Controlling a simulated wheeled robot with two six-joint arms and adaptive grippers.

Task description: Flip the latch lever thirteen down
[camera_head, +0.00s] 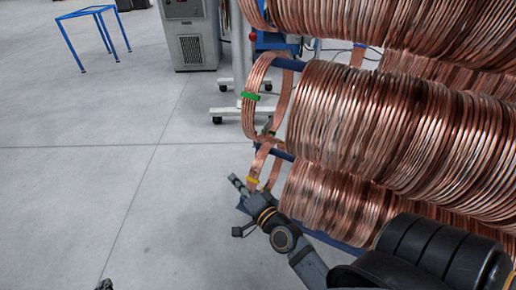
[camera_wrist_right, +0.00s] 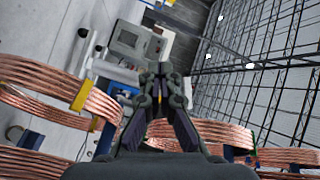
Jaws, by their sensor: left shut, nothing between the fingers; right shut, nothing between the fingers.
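Copper tube coils (camera_head: 350,130) hang on blue rack arms (camera_head: 288,64). A small grey part (camera_head: 267,126), possibly a latch lever, sits at the end of the middle rack arm; no number is readable, so I cannot tell whether it is lever thirteen.
A green band (camera_head: 250,96) wraps the outer middle coil. A grey machine cabinet (camera_head: 191,40) stands behind, beside a wheeled white frame (camera_head: 228,112). A blue stand (camera_head: 92,30) is at far left. The floor left of the rack is clear.

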